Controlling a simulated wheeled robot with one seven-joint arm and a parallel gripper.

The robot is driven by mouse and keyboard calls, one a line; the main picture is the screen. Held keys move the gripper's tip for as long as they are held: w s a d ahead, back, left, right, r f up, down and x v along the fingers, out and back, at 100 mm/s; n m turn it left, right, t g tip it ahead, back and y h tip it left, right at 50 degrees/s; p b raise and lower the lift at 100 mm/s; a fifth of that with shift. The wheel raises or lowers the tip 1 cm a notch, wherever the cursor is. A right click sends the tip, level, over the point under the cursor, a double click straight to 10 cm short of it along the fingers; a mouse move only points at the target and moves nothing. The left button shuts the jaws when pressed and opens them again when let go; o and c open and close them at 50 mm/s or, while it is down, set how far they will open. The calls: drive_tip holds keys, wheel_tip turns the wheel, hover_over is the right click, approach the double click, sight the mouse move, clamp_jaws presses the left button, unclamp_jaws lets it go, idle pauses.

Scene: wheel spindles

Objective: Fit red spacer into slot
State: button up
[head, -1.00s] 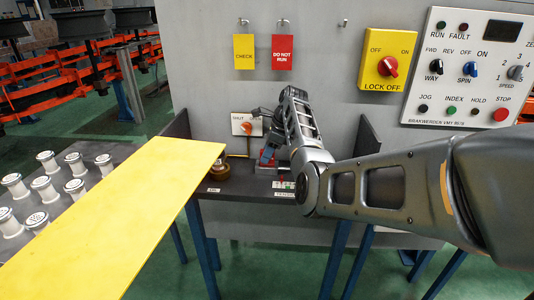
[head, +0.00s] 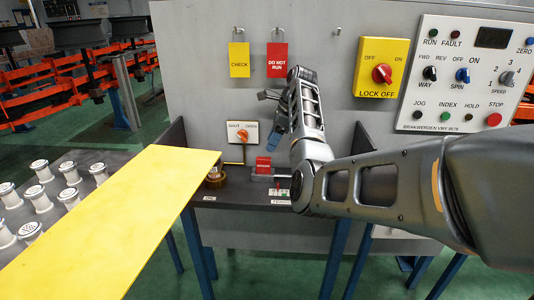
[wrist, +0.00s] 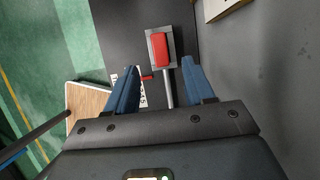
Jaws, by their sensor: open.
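The red spacer (head: 263,163) sits upright in the grey slotted block (head: 261,177) on the dark shelf. In the wrist view the red spacer (wrist: 161,50) lies within the outline of the grey block (wrist: 151,47), ahead of my fingertips. How deep it sits I cannot tell. My gripper (head: 272,143) is above the shelf, near the spacer and apart from it. In the wrist view my gripper (wrist: 158,68) has its two blue fingers spread wide with nothing between them.
A brass-coloured round part (head: 215,178) stands left of the block. A yellow board (head: 120,225) and several white spools (head: 39,170) are at the left. Upright side plates flank the shelf.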

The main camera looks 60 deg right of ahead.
drive_tip(key=shift+v, duration=1.65)
